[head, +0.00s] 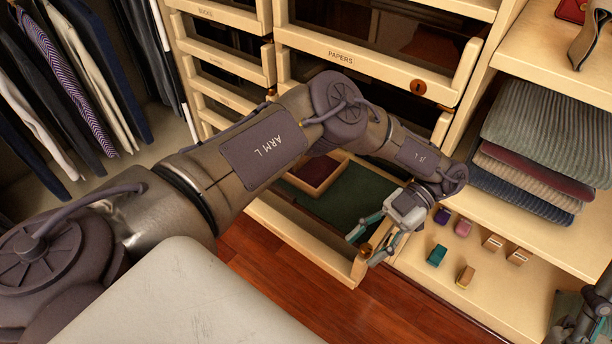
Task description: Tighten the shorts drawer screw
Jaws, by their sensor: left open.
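A low drawer (300,238) stands pulled out at the centre, with a green-lined compartment and a smaller wooden compartment inside. Its front label is not readable from here, so I cannot confirm that it is the shorts drawer. A small brown knob-like screw head (365,249) shows at the right end of its front. My left gripper (367,246) reaches down from the right with its fingers apart on either side of this head; I cannot tell whether they touch it. A dark part of my right arm shows at the bottom right edge; its fingers are not clear.
Several small blocks, including a teal one (437,256), lie on the shelf at right, near folded knitwear (545,125). Clothes hang at left. Wooden floor (270,285) is clear.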

